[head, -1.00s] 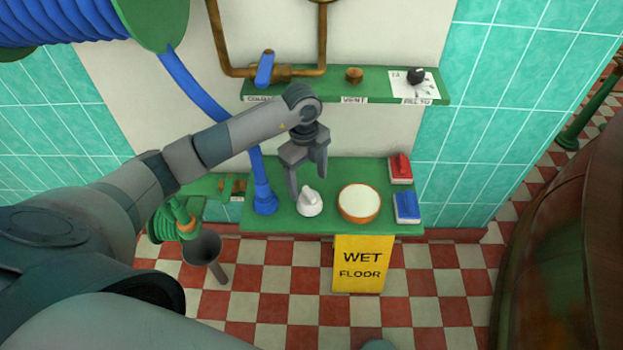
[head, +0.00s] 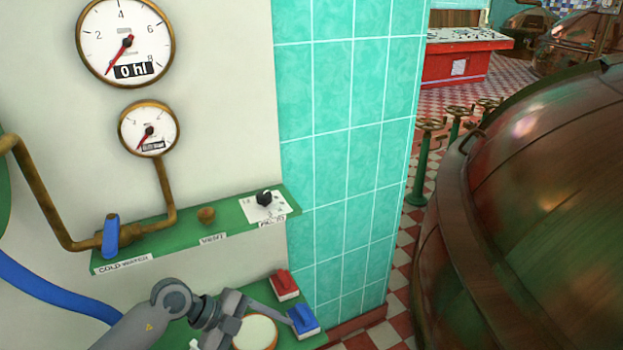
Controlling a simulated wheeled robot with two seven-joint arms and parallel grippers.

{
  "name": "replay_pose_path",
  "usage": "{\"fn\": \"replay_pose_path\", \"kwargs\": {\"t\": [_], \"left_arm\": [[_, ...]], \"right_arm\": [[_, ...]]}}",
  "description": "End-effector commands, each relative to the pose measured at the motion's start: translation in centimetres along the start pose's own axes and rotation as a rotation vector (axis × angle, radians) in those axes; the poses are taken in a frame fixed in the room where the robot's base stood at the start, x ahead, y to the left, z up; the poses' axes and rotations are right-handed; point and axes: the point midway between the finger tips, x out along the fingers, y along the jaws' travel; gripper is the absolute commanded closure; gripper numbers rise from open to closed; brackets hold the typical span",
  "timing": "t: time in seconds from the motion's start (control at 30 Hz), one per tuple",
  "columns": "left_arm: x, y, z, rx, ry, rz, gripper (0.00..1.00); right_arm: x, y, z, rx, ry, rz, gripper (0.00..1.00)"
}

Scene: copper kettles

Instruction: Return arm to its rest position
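My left arm comes in from the bottom left, and its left gripper (head: 256,329) is over the lower green shelf at the bottom of the view. Its fingers look spread, with nothing seen between them. One finger reaches right toward a blue switch (head: 303,320); I cannot tell whether it touches. A round white-topped button (head: 255,335) is partly hidden behind the gripper. A white knob (head: 194,345) shows only as a sliver at the bottom edge. My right gripper is not in view.
A red switch (head: 284,284) sits behind the blue one. The upper green shelf (head: 182,230) carries a blue-handled valve (head: 111,236), a brass knob (head: 206,215) and a black dial (head: 265,199). Two gauges hang above. A large copper kettle (head: 550,200) fills the right.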

Motion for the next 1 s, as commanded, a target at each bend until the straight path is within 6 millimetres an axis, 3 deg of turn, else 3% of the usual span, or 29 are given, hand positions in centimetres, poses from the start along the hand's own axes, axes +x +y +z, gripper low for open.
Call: {"fn": "replay_pose_path", "kwargs": {"t": [0.1,0.23,0.4,0.5,0.63,0.77,1.0], "left_arm": [[0.7,-2.1,-4.8,0.039,0.16,-0.17,0.28],[-0.2,-4.7,-9.1,0.053,0.301,-0.378,0.28],[-3.3,-7.9,-12.6,0.021,0.424,-0.665,0.28],[-5.7,-9.5,-13.4,-0.026,0.463,-0.835,0.28],[-9.1,-10.8,-12.9,-0.119,0.475,-1.047,0.28],[-12.3,-11.1,-11.0,-0.242,0.441,-1.237,0.28],[-16.1,-8.6,-4.8,-0.54,0.274,-1.492,0.28]], "right_arm": [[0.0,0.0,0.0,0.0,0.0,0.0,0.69],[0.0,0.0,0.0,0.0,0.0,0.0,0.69],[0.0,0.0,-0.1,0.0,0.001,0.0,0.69],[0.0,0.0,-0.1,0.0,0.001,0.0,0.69],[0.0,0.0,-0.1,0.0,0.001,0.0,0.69],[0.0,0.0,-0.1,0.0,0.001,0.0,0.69],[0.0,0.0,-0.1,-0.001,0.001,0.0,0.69]]}}
